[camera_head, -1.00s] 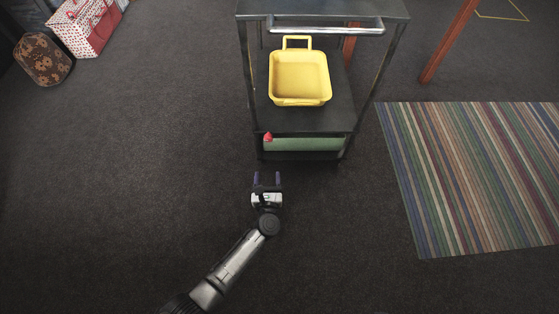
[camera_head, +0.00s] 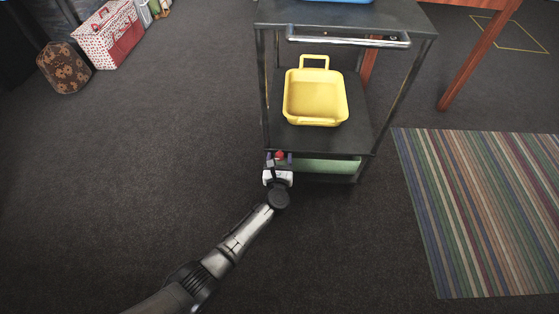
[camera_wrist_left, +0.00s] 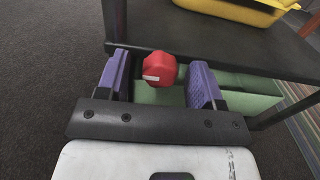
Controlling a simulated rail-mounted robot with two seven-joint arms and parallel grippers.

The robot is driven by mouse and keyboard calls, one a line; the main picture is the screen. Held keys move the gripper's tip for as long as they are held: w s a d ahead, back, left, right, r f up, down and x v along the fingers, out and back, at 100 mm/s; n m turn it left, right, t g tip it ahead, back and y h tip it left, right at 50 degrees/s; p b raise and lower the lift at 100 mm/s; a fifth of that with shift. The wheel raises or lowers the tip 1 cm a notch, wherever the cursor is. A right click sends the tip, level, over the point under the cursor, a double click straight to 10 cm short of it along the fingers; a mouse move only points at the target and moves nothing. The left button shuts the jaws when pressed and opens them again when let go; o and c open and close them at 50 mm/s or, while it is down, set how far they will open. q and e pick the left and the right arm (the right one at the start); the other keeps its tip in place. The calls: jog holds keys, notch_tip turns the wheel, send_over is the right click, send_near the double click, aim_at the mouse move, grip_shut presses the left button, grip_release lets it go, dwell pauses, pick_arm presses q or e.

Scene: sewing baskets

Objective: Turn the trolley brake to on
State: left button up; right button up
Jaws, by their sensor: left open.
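The trolley (camera_head: 325,137) is a dark metal frame with shelves and a bar handle at the top. Its brake looks to be the red knob (camera_head: 280,155) at the lower front left, in front of a green panel (camera_head: 326,165). My left gripper (camera_head: 279,160) is at the knob. In the left wrist view the red knob (camera_wrist_left: 160,69), with a small white mark, sits between the two purple fingers (camera_wrist_left: 160,80) of the open gripper. A gap shows on both sides, the right one wider. My right gripper is not in view.
A yellow basket (camera_head: 316,97) stands on the trolley's middle shelf. A striped rug (camera_head: 480,215) lies to the right, near a wooden leg (camera_head: 478,57). Bags (camera_head: 107,36) stand at the far left. The floor left of the trolley is clear.

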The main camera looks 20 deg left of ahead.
pick_arm(q)
jog(key=shift+w, duration=0.15)
jog(key=shift+f, duration=0.1)
jog(key=c, duration=0.9)
